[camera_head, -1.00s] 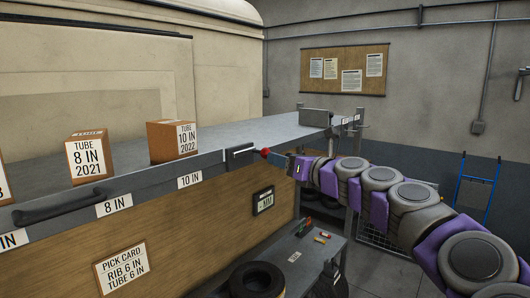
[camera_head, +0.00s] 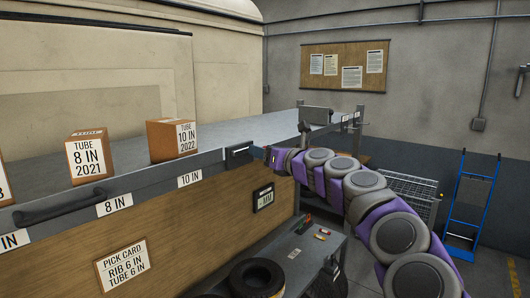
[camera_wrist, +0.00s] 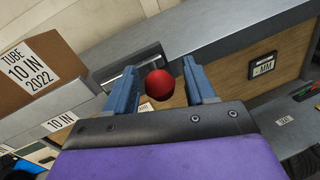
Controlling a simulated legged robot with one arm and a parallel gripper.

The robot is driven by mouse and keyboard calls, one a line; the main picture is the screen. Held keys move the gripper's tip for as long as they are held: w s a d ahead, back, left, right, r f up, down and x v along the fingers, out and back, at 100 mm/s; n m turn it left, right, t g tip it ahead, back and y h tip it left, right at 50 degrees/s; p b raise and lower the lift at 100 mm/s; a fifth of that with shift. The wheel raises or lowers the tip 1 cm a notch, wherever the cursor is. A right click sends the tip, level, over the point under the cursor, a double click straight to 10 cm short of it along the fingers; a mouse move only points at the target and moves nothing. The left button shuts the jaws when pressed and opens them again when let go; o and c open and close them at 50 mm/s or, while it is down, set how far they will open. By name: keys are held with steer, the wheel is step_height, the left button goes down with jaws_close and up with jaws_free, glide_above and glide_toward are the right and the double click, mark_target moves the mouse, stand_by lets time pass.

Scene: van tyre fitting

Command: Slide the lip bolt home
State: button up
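The lip bolt (camera_head: 239,154) is a dark housing on the front lip of the grey shelf, right of the "10 IN" label. It also shows in the wrist view (camera_wrist: 120,80). Its red ball knob (camera_wrist: 159,85) sits between my fingers in the wrist view. My gripper (camera_wrist: 160,70) is open, with a blue finger on each side of the knob and small gaps showing. In the head view my gripper (camera_head: 264,154) is at the right end of the bolt and hides the knob.
Tube boxes (camera_head: 172,140) stand on the shelf (camera_head: 225,131) to the left. A dark handle (camera_head: 62,206) projects from the lip. Below are a pick card (camera_head: 122,267), a tyre (camera_head: 257,277) and a low bench (camera_head: 305,243). A blue hand truck (camera_head: 470,205) stands at right.

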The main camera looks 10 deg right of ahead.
mark_target(240, 153)
jaws_close()
stand_by(0.3)
steer(key=shift+s+a+r+p, duration=0.1)
steer(key=shift+s+a+p, duration=0.3)
steer(key=shift+s+a, duration=0.1)
steer(key=s+a+p, duration=0.1)
steer(key=s+a, duration=0.1)
steer(key=a, duration=0.1)
steer(key=shift+s+p, duration=0.1)
steer(key=shift+p, duration=0.2)
steer(key=shift+s+a, duration=0.3)
steer(key=shift+a, duration=0.15)
steer(key=shift+f, duration=0.2)
